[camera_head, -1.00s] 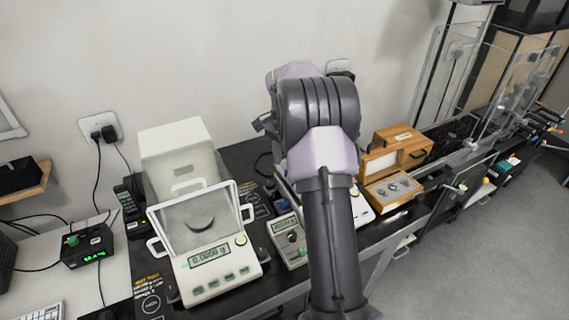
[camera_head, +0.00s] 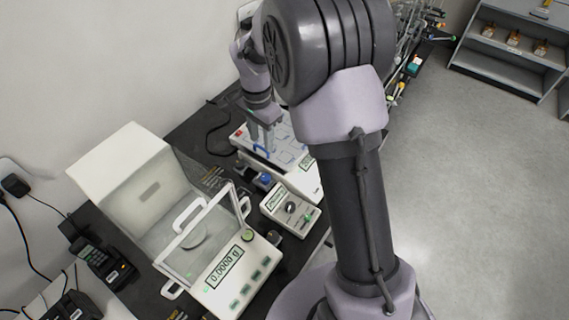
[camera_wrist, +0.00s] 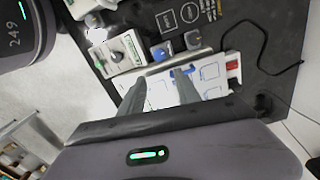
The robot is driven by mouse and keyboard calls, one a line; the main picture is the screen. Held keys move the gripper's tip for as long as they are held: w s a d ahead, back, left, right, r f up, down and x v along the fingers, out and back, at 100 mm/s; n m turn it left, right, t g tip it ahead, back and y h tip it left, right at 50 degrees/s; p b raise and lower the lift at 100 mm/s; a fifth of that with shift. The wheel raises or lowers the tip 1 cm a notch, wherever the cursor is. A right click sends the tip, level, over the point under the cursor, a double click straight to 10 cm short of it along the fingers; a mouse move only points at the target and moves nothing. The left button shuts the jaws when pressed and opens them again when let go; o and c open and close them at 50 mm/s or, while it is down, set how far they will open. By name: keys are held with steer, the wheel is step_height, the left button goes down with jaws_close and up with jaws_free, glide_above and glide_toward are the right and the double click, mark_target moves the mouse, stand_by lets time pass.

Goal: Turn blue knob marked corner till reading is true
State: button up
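A small green-lit display (camera_head: 308,161) on that instrument's front is unreadable. A balance with a glass shield (camera_head: 227,285) reads 0.0000 g.
A small meter with a dark knob (camera_head: 291,208) stands between the balance and the white instrument. A handset (camera_head: 98,262) lies at the left. A cable (camera_wrist: 262,40) loops over the black table (camera_wrist: 285,15). Open floor lies at the right.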

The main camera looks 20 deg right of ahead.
mark_target(266, 177)
step_height(266, 177, down, 17)
steer(key=b, duration=0.5)
steer(key=shift+f, duration=0.15)
